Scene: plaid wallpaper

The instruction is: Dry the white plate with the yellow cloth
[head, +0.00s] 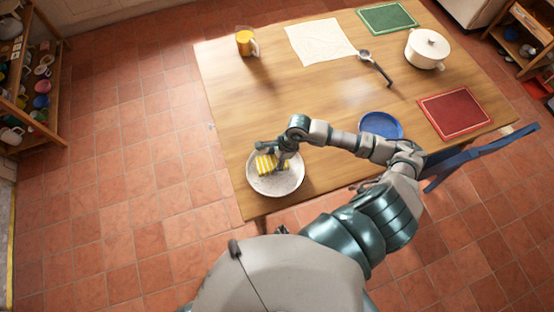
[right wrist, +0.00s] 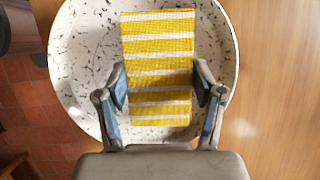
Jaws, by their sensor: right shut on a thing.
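The white plate (head: 289,182) with dark speckles lies at the table's near left corner. It fills much of the right wrist view (right wrist: 75,62). The yellow cloth (head: 268,165), with white stripes, is over the plate; in the right wrist view the cloth (right wrist: 157,65) lies flat across the plate's middle. My right gripper (head: 280,158) is over the plate. In the right wrist view its two fingers (right wrist: 160,88) press on the cloth's two sides, so it is shut on the cloth. My left gripper is not seen.
The wooden table (head: 225,80) holds a blue plate (head: 380,124), a ladle (head: 376,66), a white pot (head: 427,50), a red mat (head: 454,112), a green mat (head: 387,18), a white napkin (head: 320,41) and a yellow mug (head: 245,42). The table's left middle is clear.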

